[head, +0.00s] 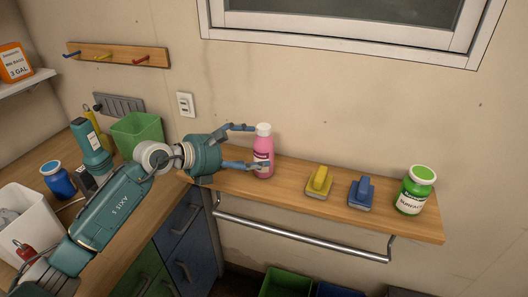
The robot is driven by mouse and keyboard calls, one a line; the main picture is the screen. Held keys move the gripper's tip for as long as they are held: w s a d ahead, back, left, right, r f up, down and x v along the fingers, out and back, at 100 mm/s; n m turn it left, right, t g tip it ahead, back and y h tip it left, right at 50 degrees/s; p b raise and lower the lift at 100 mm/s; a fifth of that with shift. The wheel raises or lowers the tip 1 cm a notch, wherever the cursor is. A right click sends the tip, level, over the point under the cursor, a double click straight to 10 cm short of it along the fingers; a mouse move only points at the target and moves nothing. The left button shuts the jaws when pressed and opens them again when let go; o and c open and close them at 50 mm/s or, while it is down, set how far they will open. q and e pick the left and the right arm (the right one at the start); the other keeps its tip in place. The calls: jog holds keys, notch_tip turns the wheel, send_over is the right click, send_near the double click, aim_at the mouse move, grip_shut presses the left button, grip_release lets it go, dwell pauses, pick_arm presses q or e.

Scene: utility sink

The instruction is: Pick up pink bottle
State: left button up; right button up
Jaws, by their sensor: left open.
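The pink bottle (264,151) has a white cap and a label. It stands upright on the wooden wall shelf, near the shelf's left end. My left gripper (252,147) reaches in from the left and is open, with its two fingers at the bottle, one at cap height and one lower across its front. I cannot tell whether either finger touches it. My right gripper does not show.
The wooden shelf (285,191) also bears a yellow brush (319,182), a blue brush (361,193) and a green-lidded jar (415,190) to the right. A metal rail (300,237) runs below. A green bin (137,133) and a blue jar (57,179) stand on the left counter.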

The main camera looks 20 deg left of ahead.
aim_at(261, 151)
pick_arm(q)
jog(key=p+x, duration=0.1)
jog(key=x, duration=0.3)
jog(key=shift+w+f+p, duration=0.1)
jog(key=shift+w+p, duration=0.2)
jog(key=shift+p, duration=0.05)
jog(key=shift+w+d+f, duration=0.1)
jog(key=shift+w+d, duration=0.05)
jog(key=shift+c, duration=1.3)
jog(key=c, duration=1.1)
